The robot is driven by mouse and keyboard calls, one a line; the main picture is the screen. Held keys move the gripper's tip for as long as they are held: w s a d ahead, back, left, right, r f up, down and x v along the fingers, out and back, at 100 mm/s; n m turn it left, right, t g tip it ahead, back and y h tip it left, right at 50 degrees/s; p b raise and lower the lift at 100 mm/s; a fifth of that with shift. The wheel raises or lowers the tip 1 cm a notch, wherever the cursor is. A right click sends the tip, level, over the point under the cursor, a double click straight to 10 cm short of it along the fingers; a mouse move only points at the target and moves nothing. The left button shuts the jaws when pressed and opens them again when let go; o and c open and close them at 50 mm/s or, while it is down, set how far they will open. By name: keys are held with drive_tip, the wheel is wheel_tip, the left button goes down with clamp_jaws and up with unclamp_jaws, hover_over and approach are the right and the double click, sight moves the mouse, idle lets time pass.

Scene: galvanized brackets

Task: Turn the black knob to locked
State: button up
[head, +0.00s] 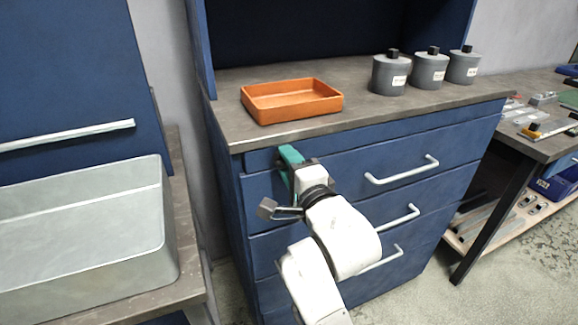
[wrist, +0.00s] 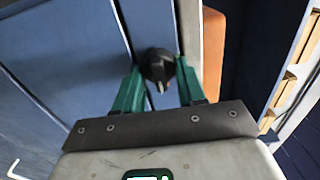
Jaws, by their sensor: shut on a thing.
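The black knob (wrist: 157,66) is on the blue front of the cabinet, just under the worktop edge. In the wrist view it sits between the two green fingers of my gripper (wrist: 160,82), which are shut on it. A narrow pale mark or ridge shows on the knob's lower side. In the head view my gripper (head: 288,160) reaches to the upper left of the cabinet front, and the knob is hidden behind the fingers and wrist. I see no lock markings, so I cannot tell the knob's setting.
An orange tray (head: 290,112) stands on the worktop (head: 225,118) above my gripper. Three grey lidded canisters (head: 390,76) stand at the back right. Drawer handles (head: 402,170) stick out right of my arm. A grey metal basin (head: 85,235) is at left.

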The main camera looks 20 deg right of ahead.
drive_tip(key=shift+d, duration=0.1)
drive_tip(key=o, duration=1)
drive_tip(key=shift+o, duration=0.2)
drive_tip(key=s, duration=1)
drive_tip(key=shift+s, duration=0.4)
